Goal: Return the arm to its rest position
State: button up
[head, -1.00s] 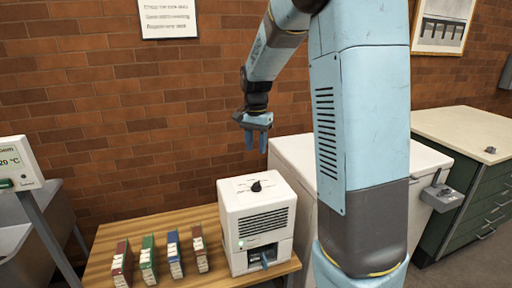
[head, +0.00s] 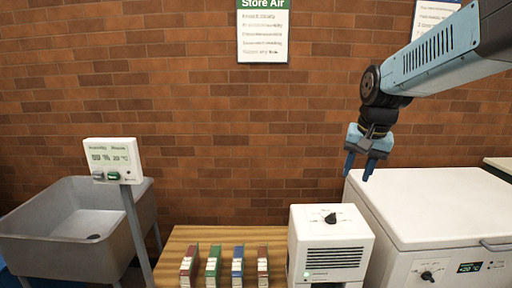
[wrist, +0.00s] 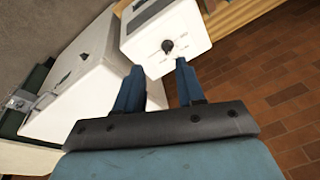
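My gripper (head: 360,166) hangs from my blue arm at the right of the head view, fingers pointing down. Its two blue fingers are spread apart with nothing between them. It is in the air in front of the brick wall, above the gap between the white box-shaped device and the white chest. In the wrist view my gripper (wrist: 160,72) also shows open and empty, with the dial-topped device beyond its fingertips.
The white device (head: 333,257) stands on a wooden table (head: 200,236) beside several small coloured boxes (head: 214,260). A white chest (head: 430,212) stands at right. A grey sink (head: 40,236) and a display on a post (head: 112,160) are at left.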

jog(key=s+a+n+t, duration=0.1)
jog(key=s+n, duration=0.3)
jog(key=s, duration=1)
jog(key=shift+r+n+t+h, duration=0.3)
jog(key=shift+r+t, duration=0.15)
jog(key=shift+t, duration=0.45)
